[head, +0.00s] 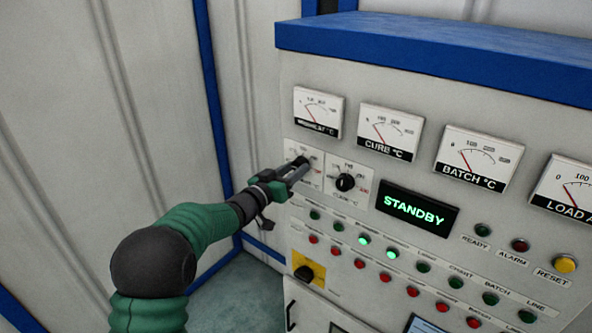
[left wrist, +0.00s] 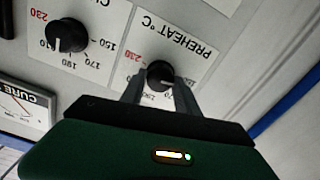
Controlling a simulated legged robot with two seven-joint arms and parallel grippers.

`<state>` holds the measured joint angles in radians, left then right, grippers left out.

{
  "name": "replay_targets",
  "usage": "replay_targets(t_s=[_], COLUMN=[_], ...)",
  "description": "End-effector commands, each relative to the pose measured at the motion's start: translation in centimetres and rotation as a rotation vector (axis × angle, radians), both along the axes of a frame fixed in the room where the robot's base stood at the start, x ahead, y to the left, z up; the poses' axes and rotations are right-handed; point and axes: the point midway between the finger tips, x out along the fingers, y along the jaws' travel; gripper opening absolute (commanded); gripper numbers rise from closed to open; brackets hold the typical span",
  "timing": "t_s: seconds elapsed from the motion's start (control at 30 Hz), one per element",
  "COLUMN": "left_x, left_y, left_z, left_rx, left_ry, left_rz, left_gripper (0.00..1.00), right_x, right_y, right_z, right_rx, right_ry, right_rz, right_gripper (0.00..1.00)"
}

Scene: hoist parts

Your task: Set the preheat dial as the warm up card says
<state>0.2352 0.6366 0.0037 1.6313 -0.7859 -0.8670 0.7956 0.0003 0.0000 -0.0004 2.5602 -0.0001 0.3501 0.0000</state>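The preheat dial (left wrist: 160,73) is a black round knob on a white scale plate marked PREHEAT °C, upside down in the left wrist view. My left gripper (left wrist: 161,84) has its fingers on either side of this knob and seems shut on it. The knob's pointer reading is not clear. In the head view my left gripper (head: 301,168) reaches the panel and partly covers the preheat plate (head: 315,157). The cure dial (head: 345,182) stands just right of it; it also shows in the left wrist view (left wrist: 66,37). My right gripper and the warm up card are not seen.
The control panel has a row of meters (head: 390,130) above the dials, a STANDBY display (head: 416,212) to the right, and rows of green and red lamps below. A yellow-plated switch (head: 307,270) sits lower left. A blue ledge (head: 440,45) tops the panel.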

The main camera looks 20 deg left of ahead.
Motion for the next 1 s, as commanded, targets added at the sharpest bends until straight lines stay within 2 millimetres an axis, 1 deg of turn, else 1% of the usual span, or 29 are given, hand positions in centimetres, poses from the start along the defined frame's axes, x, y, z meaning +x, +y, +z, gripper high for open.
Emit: replay_targets(t_s=[0.03, 0.17, 0.43, 0.57, 0.77, 1.0], left_x=[0.0, -0.1, -0.1, -0.1, -0.1, -0.1], left_y=[-0.7, -0.7, -0.4, -0.5, -0.6, -0.6], left_z=[0.0, 0.1, 0.0, -0.1, -0.3, -0.5], left_rx=[-0.002, -0.002, 0.003, 0.025, 0.107, 0.288], left_ry=[-0.003, -0.003, -0.002, -0.010, -0.041, -0.107], left_rz=[-0.014, -0.015, -0.008, -0.009, -0.012, -0.011], left_gripper=[0.17, 0.00, 0.00, 0.00, 0.00, 0.00], right_x=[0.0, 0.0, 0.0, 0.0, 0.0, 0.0], right_y=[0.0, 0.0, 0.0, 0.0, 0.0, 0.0], right_z=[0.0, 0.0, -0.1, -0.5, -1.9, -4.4], right_rx=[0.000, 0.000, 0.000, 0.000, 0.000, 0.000], right_ry=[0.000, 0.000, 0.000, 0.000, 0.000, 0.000], right_rz=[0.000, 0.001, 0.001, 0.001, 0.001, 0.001], right_gripper=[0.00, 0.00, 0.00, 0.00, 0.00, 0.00])
